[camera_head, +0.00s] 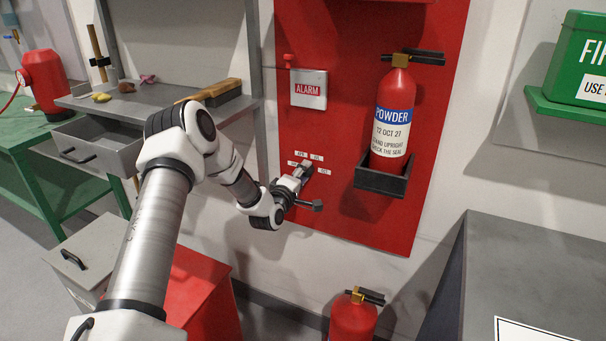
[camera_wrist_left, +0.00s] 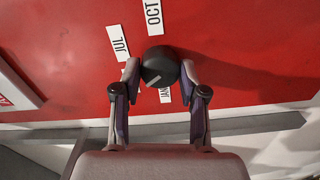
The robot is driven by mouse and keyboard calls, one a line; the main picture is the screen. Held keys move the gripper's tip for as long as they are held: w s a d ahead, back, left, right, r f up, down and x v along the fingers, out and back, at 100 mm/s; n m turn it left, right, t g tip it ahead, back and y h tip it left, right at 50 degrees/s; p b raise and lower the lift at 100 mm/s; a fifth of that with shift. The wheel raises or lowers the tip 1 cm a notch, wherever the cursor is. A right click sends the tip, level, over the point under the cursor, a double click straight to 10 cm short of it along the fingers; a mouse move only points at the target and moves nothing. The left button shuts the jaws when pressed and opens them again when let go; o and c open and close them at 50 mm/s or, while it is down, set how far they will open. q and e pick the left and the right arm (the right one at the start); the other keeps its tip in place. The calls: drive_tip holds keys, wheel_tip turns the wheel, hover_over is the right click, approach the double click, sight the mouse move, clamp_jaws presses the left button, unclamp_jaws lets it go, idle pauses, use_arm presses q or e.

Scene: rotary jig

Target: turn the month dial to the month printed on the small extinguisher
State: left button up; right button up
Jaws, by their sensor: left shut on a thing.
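The month dial (camera_wrist_left: 160,64) is a round black knob with a pale line on its face, on a red panel. JUL (camera_wrist_left: 119,43) and OCT (camera_wrist_left: 153,17) labels show beside it in the left wrist view; JAN (camera_wrist_left: 165,95) is partly covered. The pale line lies toward the lower left, away from OCT. My left gripper (camera_wrist_left: 160,75) has a finger on each side of the dial and is shut on it. In the head view the left gripper (camera_head: 298,179) mostly hides the dial. The extinguisher (camera_head: 393,120) on the panel bracket carries a white label with OCT. My right gripper is not in view.
The ALARM box (camera_head: 309,89) sits above the dial. The extinguisher's dark bracket (camera_head: 382,182) juts out to the right. Another red extinguisher (camera_head: 352,318) stands below. A grey shelf (camera_head: 150,103) with tools is at left, a grey cabinet (camera_head: 530,265) at right.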

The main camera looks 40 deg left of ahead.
use_arm(q)
drive_tip(key=shift+d+m+p, duration=0.1)
drive_tip(key=shift+m+p, duration=5.1)
drive_tip(key=shift+m, duration=7.3)
drive_tip(key=o, duration=1.1)
drive_tip(key=shift+o, duration=0.2)
